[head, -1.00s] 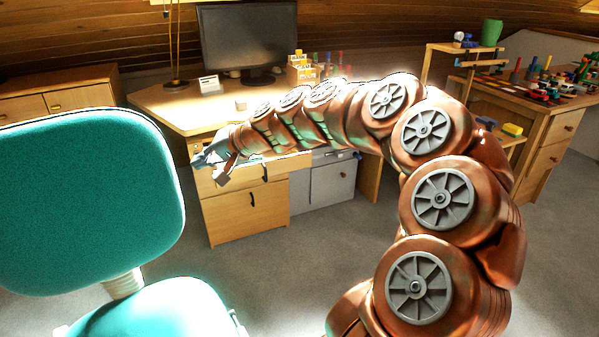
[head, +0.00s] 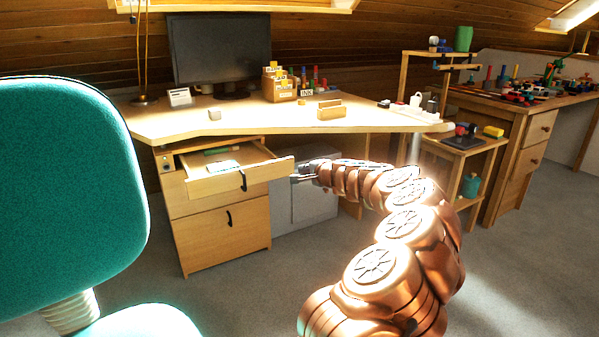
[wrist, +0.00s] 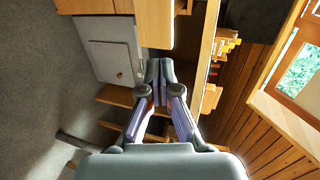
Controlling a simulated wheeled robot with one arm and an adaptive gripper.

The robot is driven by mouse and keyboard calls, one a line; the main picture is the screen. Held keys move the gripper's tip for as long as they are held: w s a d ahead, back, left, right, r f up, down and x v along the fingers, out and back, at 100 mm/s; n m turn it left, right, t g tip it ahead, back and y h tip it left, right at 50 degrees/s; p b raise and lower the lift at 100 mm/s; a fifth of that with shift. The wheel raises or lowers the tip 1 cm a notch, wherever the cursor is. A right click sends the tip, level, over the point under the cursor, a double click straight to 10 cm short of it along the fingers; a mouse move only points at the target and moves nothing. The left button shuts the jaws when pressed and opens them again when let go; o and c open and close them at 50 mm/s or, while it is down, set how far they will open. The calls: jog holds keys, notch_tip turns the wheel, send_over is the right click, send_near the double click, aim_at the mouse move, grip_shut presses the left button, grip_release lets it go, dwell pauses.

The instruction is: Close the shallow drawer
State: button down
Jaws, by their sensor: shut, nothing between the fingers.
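The shallow drawer (head: 242,178) is the top one in the wooden pedestal under the desk, and it stands pulled out. Its front is light wood with a dark handle, and a few small items lie inside. My gripper (head: 295,178) is just beyond the right end of the drawer front, at about its height. In the wrist view my gripper (wrist: 160,69) has its fingers together and empty, with a pale wood panel (wrist: 155,22), apparently the drawer front, ahead of them. I cannot tell whether they touch it.
A lower drawer (head: 225,234) is closed. The desktop (head: 270,118) overhangs the drawer. A teal chair (head: 70,190) stands at the near left. A grey cabinet (head: 312,198) is behind my gripper. Open carpet (head: 235,290) lies in front of the pedestal.

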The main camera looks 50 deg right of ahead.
jog(key=b, duration=0.3)
send_near(283, 162)
notch_tip(283, 162, down, 3)
jog(key=w+d, duration=0.1)
jog(key=w, duration=0.2)
jog(key=shift+w+d+r+b, duration=0.1)
jog(key=shift+w+d+r, duration=0.05)
jog(key=shift+w, duration=0.4)
jog(key=shift+w+d+r+b, duration=0.1)
jog(key=shift+w+d+b, duration=0.1)
jog(key=shift+w, duration=0.3)
jog(key=shift+w+d+r+b, duration=0.1)
jog(key=shift+w+d+r, duration=0.05)
jog(key=shift+w, duration=0.4)
jog(key=shift+w, duration=0.1)
